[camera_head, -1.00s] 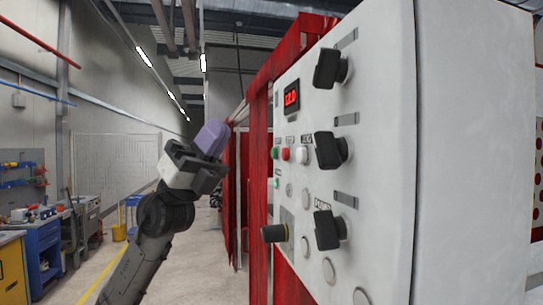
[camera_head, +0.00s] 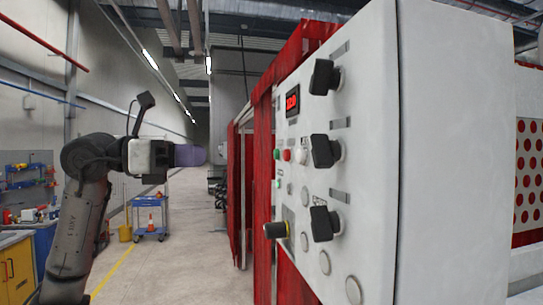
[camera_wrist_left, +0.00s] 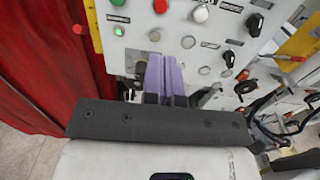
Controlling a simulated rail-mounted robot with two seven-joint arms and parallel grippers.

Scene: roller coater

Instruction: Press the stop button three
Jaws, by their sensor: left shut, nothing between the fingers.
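The white control panel (camera_head: 310,100) stands at the right in the head view. A red button (camera_head: 287,155) sits between a green button (camera_head: 277,154) and a white button (camera_head: 301,156). In the left wrist view the red button (camera_wrist_left: 160,5) is at the top edge, beside the white button (camera_wrist_left: 200,14). I cannot read which one is stop button three. My left gripper (camera_head: 198,155) has purple fingers, shut and empty, pointing right toward the panel with a gap in the head view. In the left wrist view its fingertips (camera_wrist_left: 165,58) appear below the button row. My right gripper is not in view.
Large black knobs (camera_head: 325,151) and a black-and-yellow switch (camera_head: 276,230) stick out from the panel. A red curtain (camera_head: 263,190) hangs beside it. A blue cart (camera_head: 150,215) and workbench stand farther back left. The floor between arm and panel is clear.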

